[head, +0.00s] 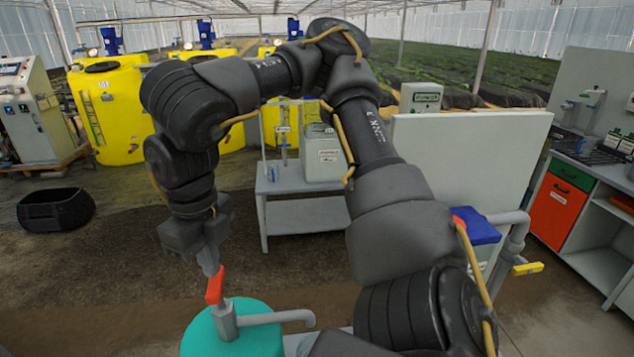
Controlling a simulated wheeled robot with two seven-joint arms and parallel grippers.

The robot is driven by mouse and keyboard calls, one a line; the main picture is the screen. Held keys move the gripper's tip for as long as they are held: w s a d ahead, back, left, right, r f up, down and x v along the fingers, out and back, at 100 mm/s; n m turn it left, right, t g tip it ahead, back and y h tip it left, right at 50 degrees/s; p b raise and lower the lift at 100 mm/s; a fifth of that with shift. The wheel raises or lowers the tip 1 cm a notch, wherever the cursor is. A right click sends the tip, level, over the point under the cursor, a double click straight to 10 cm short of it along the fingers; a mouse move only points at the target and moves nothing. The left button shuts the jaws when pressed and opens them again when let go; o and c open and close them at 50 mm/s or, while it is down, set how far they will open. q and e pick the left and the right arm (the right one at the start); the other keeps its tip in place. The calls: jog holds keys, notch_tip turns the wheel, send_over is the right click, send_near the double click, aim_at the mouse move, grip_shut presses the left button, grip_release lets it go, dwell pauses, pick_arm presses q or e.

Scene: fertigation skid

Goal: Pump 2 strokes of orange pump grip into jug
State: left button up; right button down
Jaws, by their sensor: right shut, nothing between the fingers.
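The orange pump grip (215,287) stands upright on a grey pump (226,322) at the lower left. The pump sits on a teal drum (258,338), and its grey spout (285,317) points right. My right gripper (210,268) points down with its fingers shut and empty, just above and slightly left of the grip's top. I cannot tell whether it touches the grip. I cannot make out a jug under the spout; my right arm and the frame edge hide much of that area. My left gripper is not in view.
A grey table (300,215) with a pale canister (325,155) stands behind my arm. Several yellow tanks (108,112) line the back left. A black tub (55,210) lies on the floor. A workbench (598,195) and a pipe with a yellow handle (527,268) are at right.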

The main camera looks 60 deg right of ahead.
aim_at(214, 280)
jog(key=shift+w, duration=0.1)
jog(key=shift+f, duration=0.15)
dwell(0.3)
jog(key=shift+f+b, duration=2.05)
jog(key=shift+f, duration=0.6)
jog(key=shift+r, duration=0.1)
jog(key=shift+r+p, duration=2.55)
jog(key=shift+r, duration=0.2)
jog(key=shift+f, duration=0.25)
